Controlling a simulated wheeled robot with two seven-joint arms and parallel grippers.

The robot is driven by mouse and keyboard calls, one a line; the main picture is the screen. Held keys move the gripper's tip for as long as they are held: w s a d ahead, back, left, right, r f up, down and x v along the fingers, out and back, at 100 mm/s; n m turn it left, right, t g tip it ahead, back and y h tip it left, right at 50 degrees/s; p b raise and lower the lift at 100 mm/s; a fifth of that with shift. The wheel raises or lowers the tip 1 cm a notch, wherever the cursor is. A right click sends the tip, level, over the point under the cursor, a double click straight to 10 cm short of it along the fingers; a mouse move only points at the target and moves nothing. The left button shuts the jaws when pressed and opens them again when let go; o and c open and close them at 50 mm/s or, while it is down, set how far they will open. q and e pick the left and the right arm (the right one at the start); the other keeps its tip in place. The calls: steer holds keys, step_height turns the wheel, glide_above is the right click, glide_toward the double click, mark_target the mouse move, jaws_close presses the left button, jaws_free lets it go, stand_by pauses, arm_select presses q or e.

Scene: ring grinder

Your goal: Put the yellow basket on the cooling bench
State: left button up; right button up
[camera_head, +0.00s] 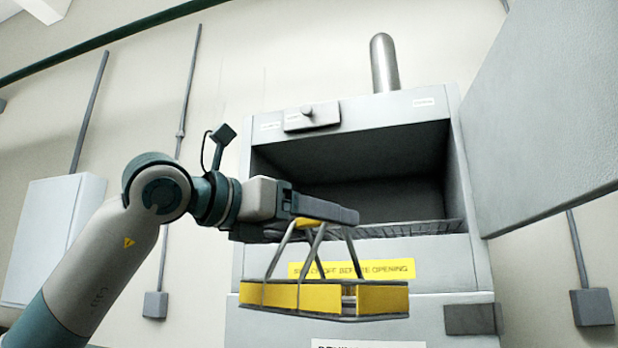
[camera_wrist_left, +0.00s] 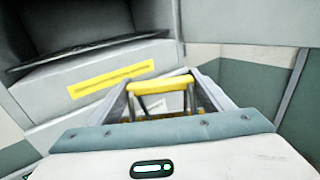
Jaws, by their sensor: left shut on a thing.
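The yellow basket (camera_head: 322,297) hangs below my left gripper (camera_head: 318,216) in the head view. It has yellow side panels, grey wire legs and a yellow handle bar at the top. My left gripper is shut on that handle, and the basket hangs roughly level in the air in front of the oven. In the left wrist view the yellow handle (camera_wrist_left: 160,84) shows between the two fingers, with part of the basket below it. My right gripper is in neither view. I see no cooling bench in these frames.
A grey oven (camera_head: 350,107) stands behind the basket with its chamber open and a wire rack (camera_head: 405,229) inside. Its door (camera_head: 545,110) stands swung open at the right. A yellow warning label (camera_head: 390,269) is below the opening. A grey wall box (camera_head: 50,240) is at the left.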

arm_select(q)
steer(key=w+a+f+m+g+h, duration=0.1)
steer(key=w+a+f+g, duration=0.1)
steer(key=f, duration=1)
steer(key=w+a+f+m+g+h, duration=0.2)
steer(key=f, duration=1.1)
steer(key=w+a+f+m+g+h, duration=0.1)
steer(key=w+a+f+g, duration=0.1)
steer(key=f, duration=1)
steer(key=s+a+f+n+t+y, duration=0.1)
steer(key=s+a+f, duration=0.4)
steer(key=f, duration=0.5)
steer(key=s+a+f+n+t+y, duration=0.1)
steer(key=s+a+f, duration=0.4)
steer(key=f, duration=0.5)
steer(key=s+a+f+n+t, duration=0.1)
steer(key=s+a+f+t, duration=0.2)
steer(key=f, duration=0.7)
steer(key=s+a, duration=0.2)
steer(key=s, duration=0.1)
steer(key=shift+s+a+y, duration=0.2)
steer(key=shift+a+y, duration=0.1)
steer(key=shift+y, duration=0.1)
